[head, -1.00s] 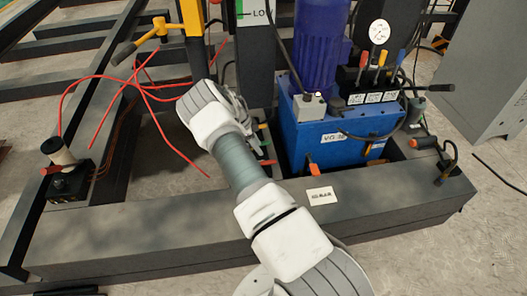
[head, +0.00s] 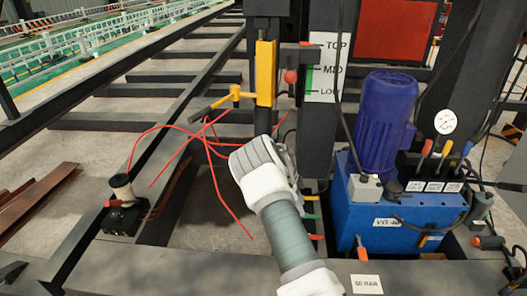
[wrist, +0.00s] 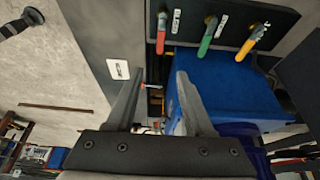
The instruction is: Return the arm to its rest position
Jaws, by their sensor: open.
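My arm (head: 283,225) reaches up from the bottom of the head view, its far end just left of the blue hydraulic unit. In that view the fingers are hidden behind the arm's own links. In the wrist view my gripper (wrist: 158,105) shows two dark fingers spread apart with nothing held between them. Beyond the fingers are the blue tank (wrist: 230,85) and a dark beam with a white label (wrist: 118,69). Red, green and orange lever handles (wrist: 205,38) hang at the top of the wrist view.
The blue hydraulic unit (head: 385,222) with its motor (head: 384,125) stands right of my arm. A yellow lever bracket (head: 265,75) and post stand behind it. Thin red hoses (head: 215,175) loop at left, near a small black box with a knob (head: 122,210). Dark frame beams surround the area.

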